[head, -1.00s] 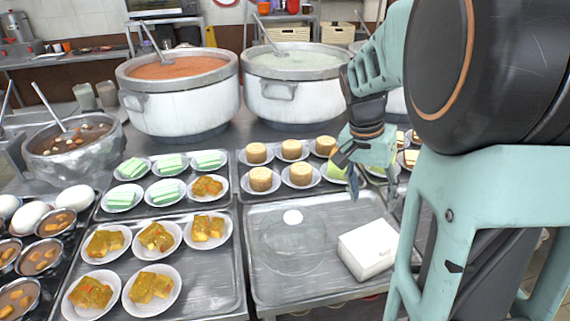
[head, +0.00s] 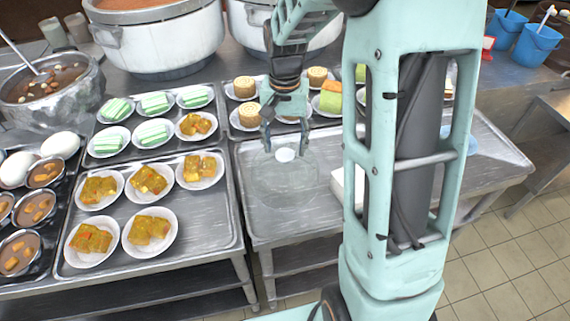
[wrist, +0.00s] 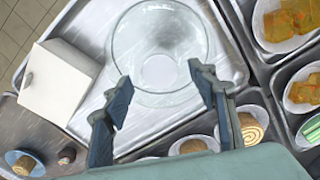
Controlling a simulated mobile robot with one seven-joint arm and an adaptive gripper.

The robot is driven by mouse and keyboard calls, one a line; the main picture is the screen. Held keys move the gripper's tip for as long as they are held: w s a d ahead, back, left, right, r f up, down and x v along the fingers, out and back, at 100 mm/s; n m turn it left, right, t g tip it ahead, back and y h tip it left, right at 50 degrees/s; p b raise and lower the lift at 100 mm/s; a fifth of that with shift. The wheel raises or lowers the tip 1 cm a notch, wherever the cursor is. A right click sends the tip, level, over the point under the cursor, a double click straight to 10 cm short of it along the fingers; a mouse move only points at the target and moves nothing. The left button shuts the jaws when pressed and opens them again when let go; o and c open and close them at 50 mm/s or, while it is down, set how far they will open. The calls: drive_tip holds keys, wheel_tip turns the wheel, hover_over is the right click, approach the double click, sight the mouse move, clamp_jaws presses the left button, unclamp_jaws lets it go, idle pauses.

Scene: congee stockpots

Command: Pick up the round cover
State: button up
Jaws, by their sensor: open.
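The round cover (head: 270,183) is a clear glass dome with a white knob on top (head: 285,155). It stands on a bare metal tray in the middle of the head view. In the wrist view the cover (wrist: 133,47) lies ahead of the fingers, with its pale knob (wrist: 159,72) just beyond and between the fingertips. My gripper (head: 284,145) is open and empty, pointing down just above the knob. In the wrist view my gripper (wrist: 163,90) shows its two fingers spread apart. I cannot tell whether either finger touches the knob.
A white box (wrist: 58,82) stands beside the cover, partly hidden by my arm in the head view. Plates of cakes (head: 243,88) sit behind, and a tray of yellow pastries (head: 148,228) lies to the left. Large pots (head: 160,38) stand at the back.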

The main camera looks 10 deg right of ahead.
sight(285, 169)
drive_tip(key=shift+f, duration=1.35)
drive_tip(key=shift+w, duration=0.1)
clamp_jaws()
